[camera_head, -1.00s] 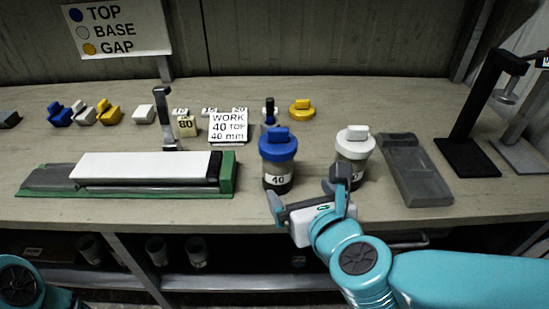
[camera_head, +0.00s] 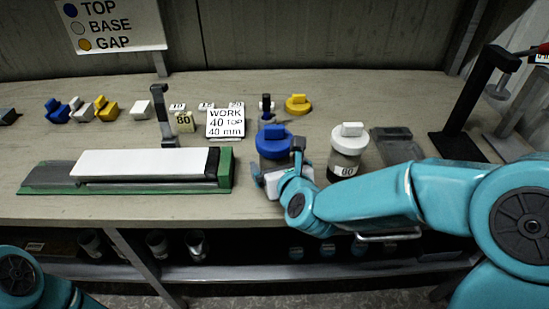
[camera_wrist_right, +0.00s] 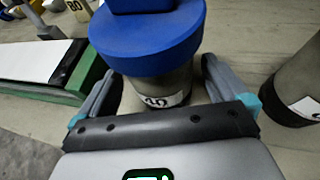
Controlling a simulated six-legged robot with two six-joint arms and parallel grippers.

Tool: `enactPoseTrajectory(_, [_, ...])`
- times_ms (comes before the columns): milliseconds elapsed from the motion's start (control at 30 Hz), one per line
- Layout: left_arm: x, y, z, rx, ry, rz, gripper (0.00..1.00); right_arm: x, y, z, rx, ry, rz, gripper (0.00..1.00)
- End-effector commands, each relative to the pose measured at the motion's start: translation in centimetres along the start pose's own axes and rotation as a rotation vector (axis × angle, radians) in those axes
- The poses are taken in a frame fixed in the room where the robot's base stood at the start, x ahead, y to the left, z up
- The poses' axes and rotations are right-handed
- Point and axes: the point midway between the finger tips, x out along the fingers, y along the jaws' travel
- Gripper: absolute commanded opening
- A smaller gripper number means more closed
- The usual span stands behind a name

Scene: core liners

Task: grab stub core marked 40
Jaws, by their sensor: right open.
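The stub core marked 40 (camera_wrist_right: 155,92) is a grey cylinder with a blue cap (camera_head: 274,140), upright on the bench. Its label shows in the right wrist view, partly cut off by my gripper. My right gripper (camera_head: 277,166) is open, its two fingers on either side of the core's lower body (camera_wrist_right: 158,88); I cannot tell whether they touch it. In the head view my gripper hides most of the core's body. My left gripper is not in view.
A white-capped core marked 80 or similar (camera_head: 346,152) stands close on the right. A green-framed tray (camera_head: 226,172) with a white bar lies to the left. A grey block (camera_head: 396,146) and a black stand (camera_head: 462,146) are further right.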

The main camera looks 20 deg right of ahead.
Motion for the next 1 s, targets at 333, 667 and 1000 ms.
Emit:
enactPoseTrajectory(333, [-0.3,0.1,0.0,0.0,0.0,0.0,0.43,2.4,0.0,0.1,0.001,-0.001,0.0,1.0])
enactPoseTrajectory(667, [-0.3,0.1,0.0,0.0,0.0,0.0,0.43,2.4,0.0,0.1,0.0,-0.001,0.0,0.2])
enactPoseTrajectory(1000, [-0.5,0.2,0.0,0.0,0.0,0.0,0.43,2.2,-0.1,0.8,0.001,-0.007,-0.001,0.2])
